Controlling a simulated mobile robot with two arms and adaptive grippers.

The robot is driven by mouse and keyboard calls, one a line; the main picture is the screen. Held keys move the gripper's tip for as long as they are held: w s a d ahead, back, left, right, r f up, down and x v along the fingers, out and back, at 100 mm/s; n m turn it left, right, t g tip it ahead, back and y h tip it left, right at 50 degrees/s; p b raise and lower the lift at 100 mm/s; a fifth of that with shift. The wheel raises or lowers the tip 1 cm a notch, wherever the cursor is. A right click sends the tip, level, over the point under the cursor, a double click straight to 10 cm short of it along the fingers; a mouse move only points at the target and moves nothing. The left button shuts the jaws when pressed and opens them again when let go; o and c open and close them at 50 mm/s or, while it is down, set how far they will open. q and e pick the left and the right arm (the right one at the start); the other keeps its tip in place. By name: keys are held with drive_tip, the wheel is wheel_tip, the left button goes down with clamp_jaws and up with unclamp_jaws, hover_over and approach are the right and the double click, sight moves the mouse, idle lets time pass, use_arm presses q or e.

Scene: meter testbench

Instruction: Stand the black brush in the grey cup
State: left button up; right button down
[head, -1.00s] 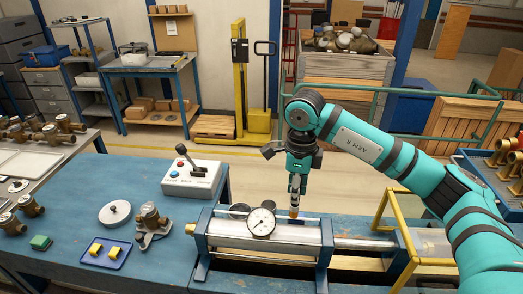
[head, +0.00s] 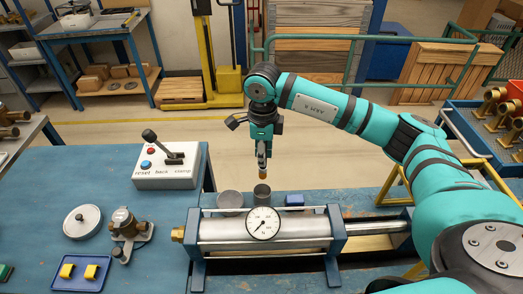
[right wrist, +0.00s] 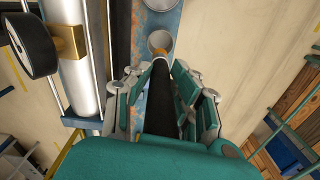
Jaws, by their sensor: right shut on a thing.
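My right gripper (head: 262,150) is shut on the black brush (right wrist: 181,98), which hangs upright with its orange end down. In the head view the orange end (head: 263,173) shows just above a narrow grey cup (head: 262,190) behind the metal cylinder. In the right wrist view the orange end overlaps the near rim of this cup (right wrist: 160,38). I cannot tell whether it is inside the rim. A wider grey container (head: 230,199) stands left of the cup. The cylinder and dial hide part of both. My left gripper is not in view.
The cylinder rig (head: 215,229) with its round dial gauge (head: 263,223) stands in front of the cups. A small blue block (head: 295,200) is to their right. A white button box (head: 168,165) stands to the left on the blue bench (head: 60,180).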

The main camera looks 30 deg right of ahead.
sight(262, 171)
drive_tip(key=shift+w+f+b, duration=0.1)
drive_tip(key=shift+f+b, duration=0.2)
drive_tip(key=shift+f, duration=0.5)
drive_tip(key=shift+f+b, duration=0.3)
drive_tip(key=shift+f, duration=0.7)
drive_tip(key=shift+f+b, duration=0.45)
drive_tip(key=shift+f, duration=0.25)
wheel_tip(262, 171, down, 2)
drive_tip(key=shift+f+b, duration=0.1)
drive_tip(key=shift+b, duration=0.8)
use_arm(q)
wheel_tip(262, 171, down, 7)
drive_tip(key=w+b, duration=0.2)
drive_tip(key=b, duration=0.1)
use_arm(e)
drive_tip(key=shift+f, duration=1.6)
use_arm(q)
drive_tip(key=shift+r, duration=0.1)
use_arm(e)
drive_tip(key=c, duration=1.1)
unclamp_jaws()
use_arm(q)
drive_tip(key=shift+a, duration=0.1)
